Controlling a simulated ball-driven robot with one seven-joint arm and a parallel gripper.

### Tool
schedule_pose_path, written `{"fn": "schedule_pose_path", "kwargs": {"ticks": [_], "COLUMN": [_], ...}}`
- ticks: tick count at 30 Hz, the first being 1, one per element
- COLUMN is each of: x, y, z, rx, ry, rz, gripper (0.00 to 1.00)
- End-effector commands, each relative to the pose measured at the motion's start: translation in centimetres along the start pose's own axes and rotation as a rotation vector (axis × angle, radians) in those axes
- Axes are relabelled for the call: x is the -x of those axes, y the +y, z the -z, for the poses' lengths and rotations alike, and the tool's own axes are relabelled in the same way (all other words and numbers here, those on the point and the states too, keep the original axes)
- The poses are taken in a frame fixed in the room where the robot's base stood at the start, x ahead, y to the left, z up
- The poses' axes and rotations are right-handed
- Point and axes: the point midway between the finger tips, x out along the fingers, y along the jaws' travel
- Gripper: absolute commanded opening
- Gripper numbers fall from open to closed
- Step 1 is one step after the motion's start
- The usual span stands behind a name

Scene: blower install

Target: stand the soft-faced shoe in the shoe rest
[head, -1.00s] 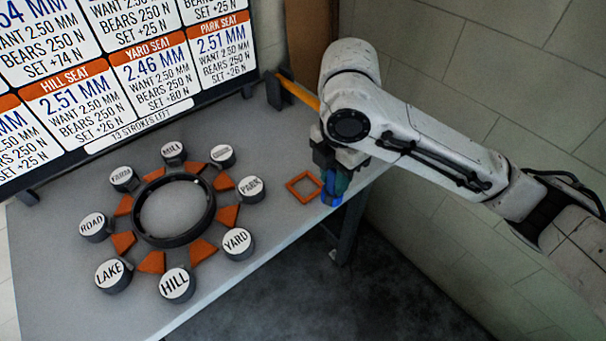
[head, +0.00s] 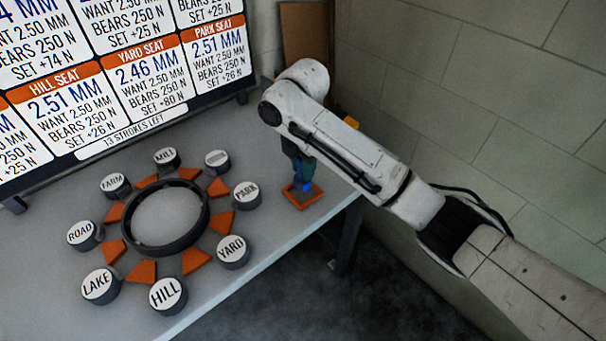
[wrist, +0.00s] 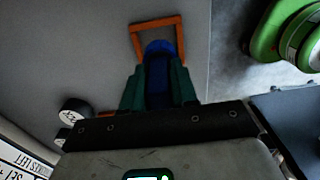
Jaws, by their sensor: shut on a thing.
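The soft-faced shoe is a blue block (head: 304,185), held upright between the green fingers of my gripper (head: 301,168). In the head view its lower end is over or within the orange square outline of the shoe rest (head: 316,196) at the table's right edge. In the wrist view the blue shoe (wrist: 160,72) juts past the fingers and overlaps the near part of the orange rest (wrist: 155,22). I cannot tell whether the shoe touches the bottom of the rest. My forearm hides part of the area behind the gripper.
A dark ring (head: 205,215) lies left on the grey table (head: 265,255), circled by orange wedges and labelled round blocks such as PARK (head: 246,193) and YARD (head: 233,250). A large display board (head: 120,75) stands behind. The table between PARK and the rest is clear.

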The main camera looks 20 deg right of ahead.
Motion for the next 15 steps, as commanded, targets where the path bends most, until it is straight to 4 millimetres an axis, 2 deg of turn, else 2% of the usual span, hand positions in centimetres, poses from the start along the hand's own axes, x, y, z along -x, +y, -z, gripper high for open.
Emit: {"fn": "schedule_pose_path", "kwargs": {"ticks": [7, 15], "x": [-2.7, -3.2], "y": [0.2, 0.2], "z": [-0.1, -0.1], "rx": [0.000, 0.001], "ry": [-0.001, -0.002], "rz": [0.001, -0.001], "gripper": [0.00, 0.00]}}
